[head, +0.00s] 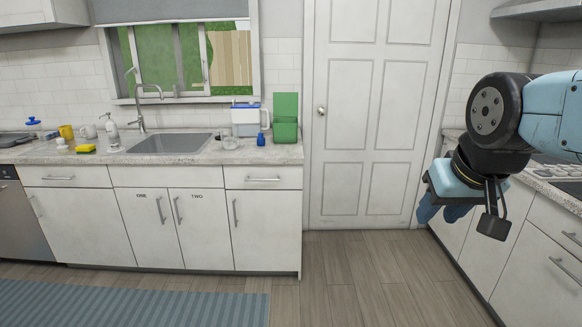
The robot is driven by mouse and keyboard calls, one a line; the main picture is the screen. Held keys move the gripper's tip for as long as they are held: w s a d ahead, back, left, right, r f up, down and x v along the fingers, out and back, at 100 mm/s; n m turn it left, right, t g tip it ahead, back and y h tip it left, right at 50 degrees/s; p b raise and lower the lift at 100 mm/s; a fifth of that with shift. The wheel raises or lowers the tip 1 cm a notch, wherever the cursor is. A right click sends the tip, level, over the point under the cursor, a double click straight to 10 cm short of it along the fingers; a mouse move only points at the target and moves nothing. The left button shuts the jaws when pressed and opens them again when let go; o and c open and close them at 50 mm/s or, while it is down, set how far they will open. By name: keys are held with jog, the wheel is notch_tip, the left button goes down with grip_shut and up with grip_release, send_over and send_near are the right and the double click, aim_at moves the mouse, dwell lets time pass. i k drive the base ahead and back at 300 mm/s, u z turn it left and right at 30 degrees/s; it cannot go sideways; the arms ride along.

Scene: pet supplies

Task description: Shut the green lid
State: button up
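The green lid (286,105) stands upright, open, at the back of a green box (285,132). The box sits at the right end of the sink counter, close to the white door. My gripper (455,212) hangs at the right of the head view, far from the box and in front of the right-hand counter.
Left of the green box stand a white container with a blue top (246,120) and a small blue bottle (261,139). The sink (172,144) and a tall faucet (141,105) are further left. A striped rug (130,305) lies on the floor; the floor before the door is clear.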

aim_at(286, 104)
jog(key=u, duration=0.15)
jog(key=i, duration=2.1)
jog(key=u, duration=0.25)
jog(key=i, duration=1.2)
